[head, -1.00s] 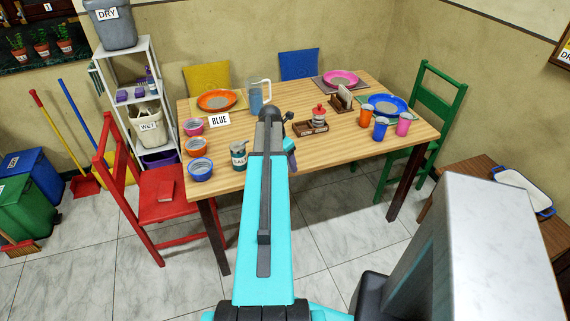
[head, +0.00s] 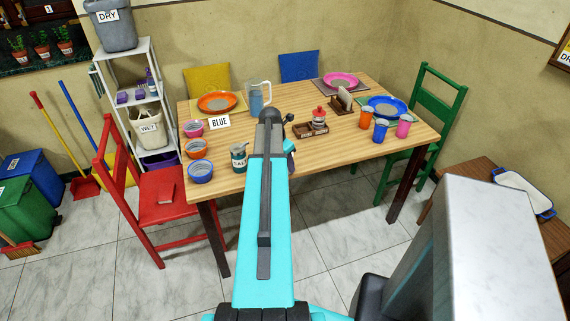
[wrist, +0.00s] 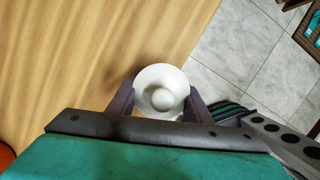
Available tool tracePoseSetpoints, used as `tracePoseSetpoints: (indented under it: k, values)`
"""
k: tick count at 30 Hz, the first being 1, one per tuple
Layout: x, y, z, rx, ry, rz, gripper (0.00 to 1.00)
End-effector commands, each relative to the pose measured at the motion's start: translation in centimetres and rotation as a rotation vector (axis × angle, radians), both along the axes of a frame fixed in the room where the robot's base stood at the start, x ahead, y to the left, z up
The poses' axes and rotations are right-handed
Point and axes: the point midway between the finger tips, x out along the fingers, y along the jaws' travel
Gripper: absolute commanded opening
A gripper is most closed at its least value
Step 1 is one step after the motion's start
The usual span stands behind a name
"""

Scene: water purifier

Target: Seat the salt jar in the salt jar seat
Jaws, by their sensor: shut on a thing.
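In the wrist view my gripper (wrist: 161,105) is shut on a white, round-topped jar (wrist: 161,88) with a central knob, seen from above. It matches a salt jar, but no label shows. It is held near the table edge, and its height above the wood cannot be told. In the head view my arm hides the held jar; only part of my gripper (head: 290,147) shows. The small wooden holder (head: 310,133) stands farther back on the table, with a red-topped jar (head: 319,114) in it. The salt jar seat appears to be in this holder, but its outline is too small to make out.
A dark labelled can (head: 239,158) stands left of my arm. Bowls (head: 200,172) line the table's left side, and cups (head: 381,131) stand at the right. A napkin holder (head: 343,101) is behind the wooden holder. The table's (head: 330,152) front middle is clear.

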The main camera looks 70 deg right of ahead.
Motion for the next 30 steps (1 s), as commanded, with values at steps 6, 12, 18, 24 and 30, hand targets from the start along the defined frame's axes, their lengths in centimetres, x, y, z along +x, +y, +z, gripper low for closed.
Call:
tracePoseSetpoints:
  k: [6, 12, 18, 24, 30]
  values:
    - [0.0, 0.0, 0.2, 0.000, 0.000, 0.000, 0.00]
    - [0.0, 0.0, 0.7, -0.001, 0.000, 0.000, 0.00]
    - [0.0, 0.0, 1.4, -0.001, 0.000, 0.000, 0.00]
    - [0.0, -0.1, 2.6, -0.002, -0.001, 0.001, 0.00]
    - [-0.1, 0.6, 3.5, 0.000, 0.000, 0.000, 0.00]
